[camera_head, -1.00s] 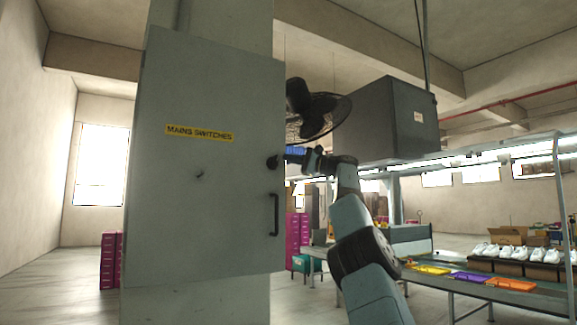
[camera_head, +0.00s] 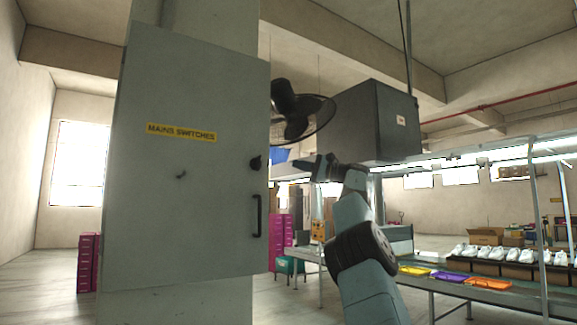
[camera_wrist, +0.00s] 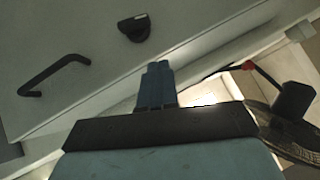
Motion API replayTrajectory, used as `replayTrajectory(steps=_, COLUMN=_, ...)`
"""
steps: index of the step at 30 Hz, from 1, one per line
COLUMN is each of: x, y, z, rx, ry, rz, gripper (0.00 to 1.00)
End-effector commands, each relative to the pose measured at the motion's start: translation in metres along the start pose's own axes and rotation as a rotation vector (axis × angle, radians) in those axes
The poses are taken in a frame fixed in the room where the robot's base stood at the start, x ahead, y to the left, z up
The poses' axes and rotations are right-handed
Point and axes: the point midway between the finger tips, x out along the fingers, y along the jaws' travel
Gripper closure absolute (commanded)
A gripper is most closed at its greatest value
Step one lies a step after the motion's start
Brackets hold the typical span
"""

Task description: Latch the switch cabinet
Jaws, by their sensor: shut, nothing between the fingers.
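The switch cabinet (camera_head: 190,217) is a grey box on a pillar at the left, its door appearing flush and bearing a yellow "MAINS SWITCHES" label (camera_head: 181,132). A black latch knob (camera_head: 255,163) sits near the door's right edge, above a black bar handle (camera_head: 257,215). In the wrist view the knob (camera_wrist: 135,27) is at the top and the handle (camera_wrist: 54,74) at the left. My gripper (camera_head: 296,163) is right of the knob, apart from it. In the wrist view its blue fingers (camera_wrist: 157,68) are together and empty, over the cabinet's edge.
A black fan (camera_head: 298,108) and a dark box (camera_head: 375,120) hang behind my arm. A bench at the right holds coloured trays (camera_head: 450,277) and white shoes (camera_head: 490,252). Pink crates (camera_head: 281,232) stand behind the cabinet. Open floor lies at the left.

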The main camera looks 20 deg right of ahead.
Motion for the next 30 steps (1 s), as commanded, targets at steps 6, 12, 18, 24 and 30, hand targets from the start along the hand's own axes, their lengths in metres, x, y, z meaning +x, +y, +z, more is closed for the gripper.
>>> replayTrajectory(steps=6, x=-0.025, y=-0.002, z=0.0, rx=0.001, ry=0.0, rz=0.0, gripper=1.0)
replayTrajectory(steps=12, x=-0.031, y=-0.002, z=0.0, rx=0.0, ry=0.0, rz=0.0, gripper=1.0)
replayTrajectory(steps=18, x=-0.031, y=-0.002, z=0.0, rx=0.0, ry=0.0, rz=0.0, gripper=1.0)
replayTrajectory(steps=24, x=-0.031, y=-0.002, z=0.0, rx=0.001, ry=0.0, rz=0.0, gripper=1.0)
replayTrajectory(steps=30, x=-0.038, y=-0.019, z=0.005, rx=0.05, ry=0.021, rz=-0.063, gripper=1.0)
